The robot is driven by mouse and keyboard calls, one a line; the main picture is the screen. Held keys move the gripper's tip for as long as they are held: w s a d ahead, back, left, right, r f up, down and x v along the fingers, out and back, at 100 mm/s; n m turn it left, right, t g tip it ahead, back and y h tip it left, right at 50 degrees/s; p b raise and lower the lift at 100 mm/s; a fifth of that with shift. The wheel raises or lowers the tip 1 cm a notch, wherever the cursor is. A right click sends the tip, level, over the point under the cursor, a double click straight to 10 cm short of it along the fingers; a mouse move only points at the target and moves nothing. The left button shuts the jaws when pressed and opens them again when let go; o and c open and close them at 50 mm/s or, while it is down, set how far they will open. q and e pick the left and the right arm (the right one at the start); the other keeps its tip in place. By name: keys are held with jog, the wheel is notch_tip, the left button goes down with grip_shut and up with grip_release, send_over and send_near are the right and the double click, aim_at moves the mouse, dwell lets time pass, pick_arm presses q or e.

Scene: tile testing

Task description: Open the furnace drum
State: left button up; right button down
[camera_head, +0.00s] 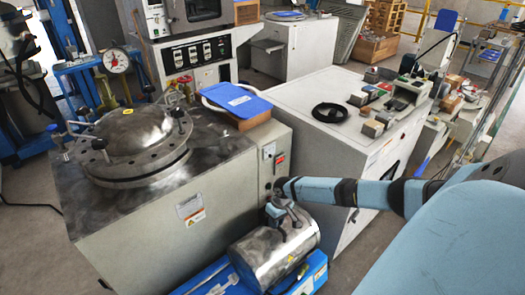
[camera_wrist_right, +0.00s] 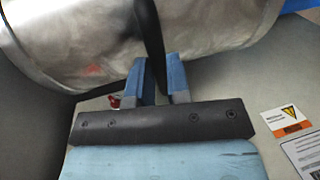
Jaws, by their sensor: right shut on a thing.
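The furnace drum (camera_head: 270,262) is a shiny metal cylinder lying on its side on a blue base at the bottom centre of the head view. In the wrist view its metal shell (camera_wrist_right: 85,45) fills the top. My right gripper (camera_head: 280,208) is at the top of the drum. In the wrist view its two blue fingers (camera_wrist_right: 160,75) are shut on a dark, bar-like handle (camera_wrist_right: 148,30) that runs up in front of the shell. Whether the drum's lid is raised is not clear. My left gripper is in neither view.
A large grey cabinet (camera_head: 150,225) with a round bolted metal lid (camera_head: 135,135) stands left of the drum. A white bench (camera_head: 300,135) with small items stands behind my right arm. A blue clipboard (camera_head: 238,100) lies on a box between them.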

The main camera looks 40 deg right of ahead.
jog(key=shift+s+d, duration=0.1)
jog(key=shift+d, duration=1)
jog(key=c, duration=1.1)
grip_release()
jog(key=shift+r, duration=0.2)
pick_arm(q)
jog(key=p, duration=0.3)
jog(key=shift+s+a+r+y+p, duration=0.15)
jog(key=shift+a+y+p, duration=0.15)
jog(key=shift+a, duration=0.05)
pick_arm(e)
notch_tip(320, 180, up, 13)
jog(key=d, duration=0.2)
jog(key=shift+d, duration=0.3)
